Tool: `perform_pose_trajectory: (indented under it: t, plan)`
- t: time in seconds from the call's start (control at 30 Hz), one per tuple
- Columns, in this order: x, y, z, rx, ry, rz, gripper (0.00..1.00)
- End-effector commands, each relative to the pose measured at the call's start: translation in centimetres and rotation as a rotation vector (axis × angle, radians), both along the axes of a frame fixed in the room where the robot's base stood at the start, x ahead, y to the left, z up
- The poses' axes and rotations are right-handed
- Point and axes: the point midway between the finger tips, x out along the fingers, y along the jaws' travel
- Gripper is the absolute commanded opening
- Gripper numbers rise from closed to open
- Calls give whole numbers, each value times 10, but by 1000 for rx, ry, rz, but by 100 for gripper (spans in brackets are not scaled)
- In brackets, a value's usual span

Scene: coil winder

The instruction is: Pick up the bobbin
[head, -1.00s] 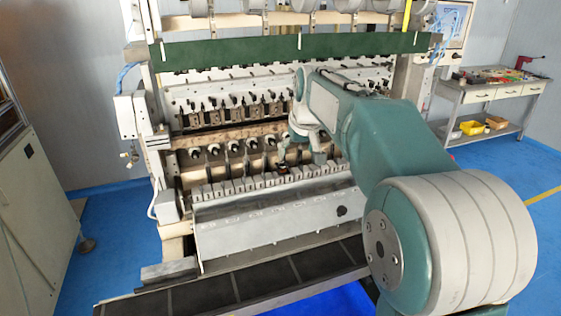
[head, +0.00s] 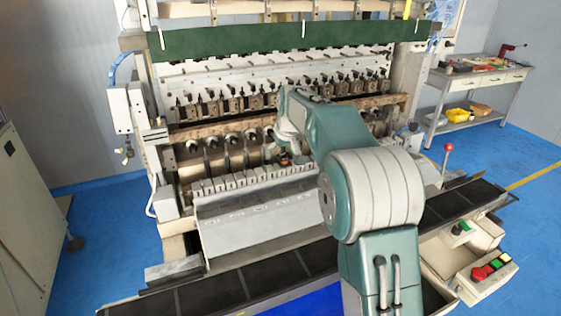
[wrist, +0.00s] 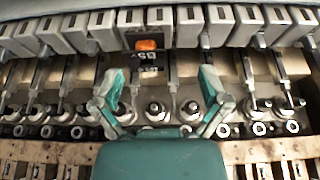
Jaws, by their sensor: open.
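My gripper (wrist: 162,82) is open, with its two green and grey fingers spread wide over the winder's row of spindles in the wrist view. No object shows held between them. A small black part with an orange top (wrist: 146,44) and white lettering sits between the white blocks, beyond the fingertips. It may be the bobbin, but I cannot tell for sure. Round metal spindle heads (wrist: 154,110) lie lower, between the fingers. In the head view, my gripper (head: 288,152) is down at the white block row, with an orange spot (head: 284,161) by it; the arm hides part of this area.
The coil winder (head: 260,212) fills the middle, with white blocks (wrist: 190,28) in a tight row. A green bar (head: 270,38) spans above. A dark segmented ledge (head: 205,290) runs in front. A control box (head: 488,275) and red-knobbed lever (head: 447,150) stand right.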

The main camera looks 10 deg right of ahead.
Motion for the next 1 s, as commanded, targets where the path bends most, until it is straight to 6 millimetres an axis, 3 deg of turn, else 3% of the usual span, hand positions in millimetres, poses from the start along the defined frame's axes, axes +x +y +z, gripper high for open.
perform_pose_trajectory:
  t: [0.17, 0.4, 0.5, 0.6, 0.63, 1.0]
  plan:
    - [10, -6, -26, 4, 2, -3, 94]
    - [12, -2, -29, 1, -1, -3, 94]
    - [12, -1, -29, 0, 0, -2, 60]
    - [12, -1, -29, -1, 0, -1, 33]
    - [12, -1, -29, 0, 0, -2, 30]
    - [12, -2, -29, 2, 1, -2, 29]
